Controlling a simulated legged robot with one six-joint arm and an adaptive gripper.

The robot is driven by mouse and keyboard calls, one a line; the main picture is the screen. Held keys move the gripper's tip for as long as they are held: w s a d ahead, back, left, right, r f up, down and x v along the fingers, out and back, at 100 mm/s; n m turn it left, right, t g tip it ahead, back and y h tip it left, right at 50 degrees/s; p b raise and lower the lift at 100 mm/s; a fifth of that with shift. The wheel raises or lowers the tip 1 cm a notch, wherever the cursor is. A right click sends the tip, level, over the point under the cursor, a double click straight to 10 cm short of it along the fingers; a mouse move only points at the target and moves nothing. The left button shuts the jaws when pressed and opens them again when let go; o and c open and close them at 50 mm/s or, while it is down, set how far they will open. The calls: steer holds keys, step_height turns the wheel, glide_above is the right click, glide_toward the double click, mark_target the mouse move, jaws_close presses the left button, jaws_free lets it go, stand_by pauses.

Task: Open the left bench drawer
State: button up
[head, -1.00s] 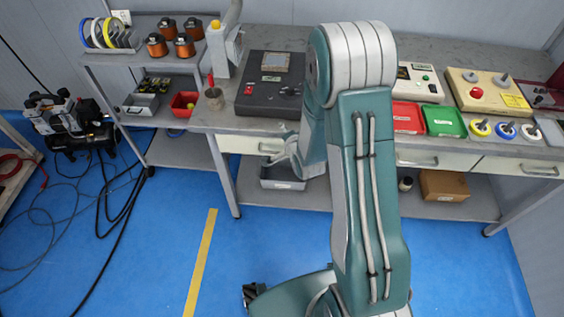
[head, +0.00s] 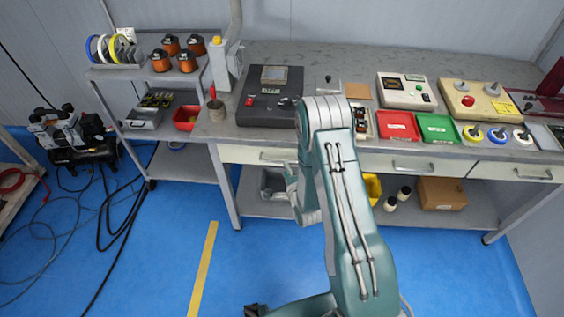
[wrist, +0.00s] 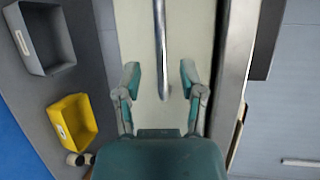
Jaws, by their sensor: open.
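The left bench drawer (head: 240,154) has a pale front under the bench top. It looks flush with the bench. Its bar handle (head: 275,158) is partly hidden by my arm in the head view. In the wrist view the drawer front (wrist: 195,30) fills the middle, and the handle (wrist: 160,40) runs down the picture. My gripper (wrist: 160,72) is open, its two fingers on either side of the line of the handle's lower end. I cannot tell whether the fingers reach the handle's depth. My gripper also shows in the head view (head: 290,172), in front of the drawer.
A grey bin (wrist: 42,38) and a yellow bin (wrist: 74,122) sit on the lower shelf. Two small bottles (head: 397,198) and a cardboard box (head: 441,193) are further right. The bench top (head: 345,55) holds a dark control box (head: 262,110).

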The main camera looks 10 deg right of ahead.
mark_target(281, 162)
steer(key=x, duration=0.5)
steer(key=shift+s+a, duration=0.1)
steer(key=shift+a, duration=0.25)
steer(key=shift+w, duration=0.25)
steer(key=shift+d, duration=0.15)
jaws_close()
